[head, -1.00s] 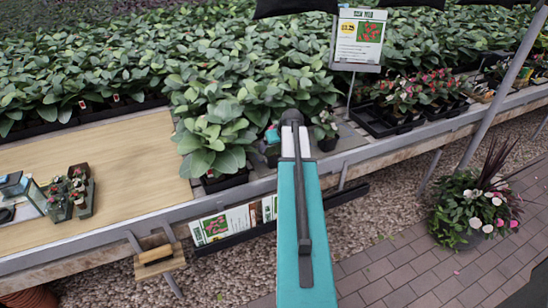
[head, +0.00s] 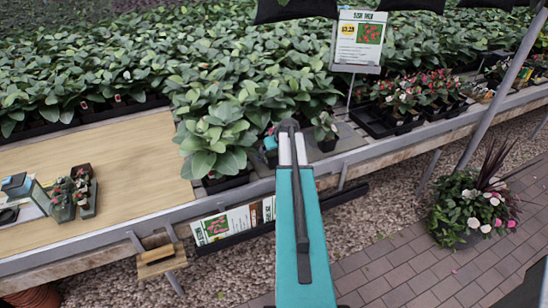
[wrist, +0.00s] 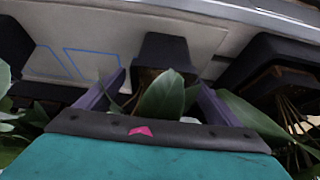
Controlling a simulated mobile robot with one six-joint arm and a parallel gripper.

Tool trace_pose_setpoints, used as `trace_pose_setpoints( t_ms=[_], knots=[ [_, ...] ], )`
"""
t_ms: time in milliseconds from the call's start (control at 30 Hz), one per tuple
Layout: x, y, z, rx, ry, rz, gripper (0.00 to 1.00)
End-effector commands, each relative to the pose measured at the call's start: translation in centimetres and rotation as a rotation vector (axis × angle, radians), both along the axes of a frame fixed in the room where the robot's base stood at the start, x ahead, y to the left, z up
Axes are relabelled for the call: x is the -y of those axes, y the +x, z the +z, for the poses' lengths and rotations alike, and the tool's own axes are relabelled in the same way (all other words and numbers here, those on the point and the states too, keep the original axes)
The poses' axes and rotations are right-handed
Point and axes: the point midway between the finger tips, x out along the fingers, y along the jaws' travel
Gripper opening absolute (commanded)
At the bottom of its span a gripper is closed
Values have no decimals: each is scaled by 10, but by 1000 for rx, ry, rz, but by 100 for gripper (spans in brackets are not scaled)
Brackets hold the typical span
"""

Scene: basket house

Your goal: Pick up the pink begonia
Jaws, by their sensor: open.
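A small potted plant (head: 325,128), possibly the pink begonia, stands in a dark pot on the bench just right of my arm's end. Its bloom is too small to make out clearly. My gripper is mostly hidden behind my teal arm in the head view. In the wrist view my gripper (wrist: 161,80) is open, with its two purple fingers apart. A green leaf (wrist: 163,98) and a dark pot (wrist: 165,52) show between and beyond the fingers. I cannot tell whether the fingers touch the plant, and no pink flower shows in the wrist view.
Dense leafy plants (head: 215,140) crowd the bench to the left. Red and pink flowering plants (head: 410,92) sit in black trays to the right. A price sign (head: 359,42) stands behind. The wooden board (head: 100,160) has free room.

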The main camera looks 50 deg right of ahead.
Motion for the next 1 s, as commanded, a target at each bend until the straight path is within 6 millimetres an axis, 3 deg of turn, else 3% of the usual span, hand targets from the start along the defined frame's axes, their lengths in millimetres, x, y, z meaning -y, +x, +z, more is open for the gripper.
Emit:
trace_pose_setpoints(
  t_ms=[567,667,900,1000],
  knots=[
    [0,1,-2,0,0,0,87],
    [0,1,-2,0,0,0,75],
    [0,1,-2,0,0,0,36],
    [0,1,-1,1,0,0,36]
  ],
)
